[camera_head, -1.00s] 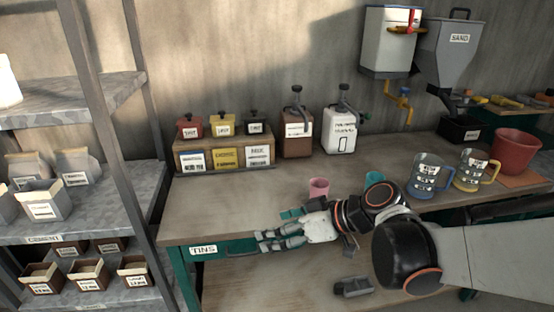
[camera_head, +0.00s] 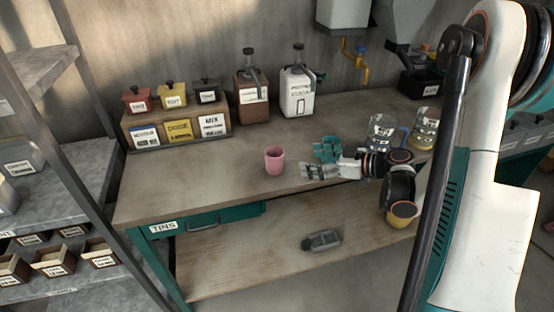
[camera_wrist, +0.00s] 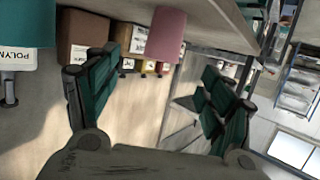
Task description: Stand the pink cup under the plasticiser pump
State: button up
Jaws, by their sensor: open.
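The pink cup (camera_head: 274,161) stands upright on the workbench, just left of my gripper (camera_head: 312,162). My gripper is open and points toward the cup, with a gap between them. In the wrist view, where the scene is upside down, the pink cup (camera_wrist: 166,36) shows beyond and between the spread teal-padded fingers (camera_wrist: 160,78). A brown pump container (camera_head: 252,100) and a white pump container (camera_head: 299,97) stand at the back of the bench. The white one's label starts with "POLY" in the wrist view. The brown one's label is unreadable.
A teal cup (camera_wrist: 25,20) is at the wrist view's top left. Glass jugs (camera_head: 381,133) stand right of my gripper. Small lidded tins (camera_head: 172,94) sit on a wooden stand at the back left. The bench between cup and pumps is clear.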

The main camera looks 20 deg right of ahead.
aim_at(282, 156)
jog(key=b+x, duration=0.2)
jog(key=x, duration=0.6)
jog(key=shift+w+a+f, duration=0.1)
jog(key=shift+a, duration=0.1)
jog(key=shift+a+b+x, duration=0.25)
jog(key=shift+b+x, duration=0.9)
jog(key=shift+x, duration=1.5)
jog(key=shift+s, duration=0.2)
jog(key=c, duration=1.2)
jog(key=shift+o, duration=0.2)
jog(key=shift+r, duration=0.3)
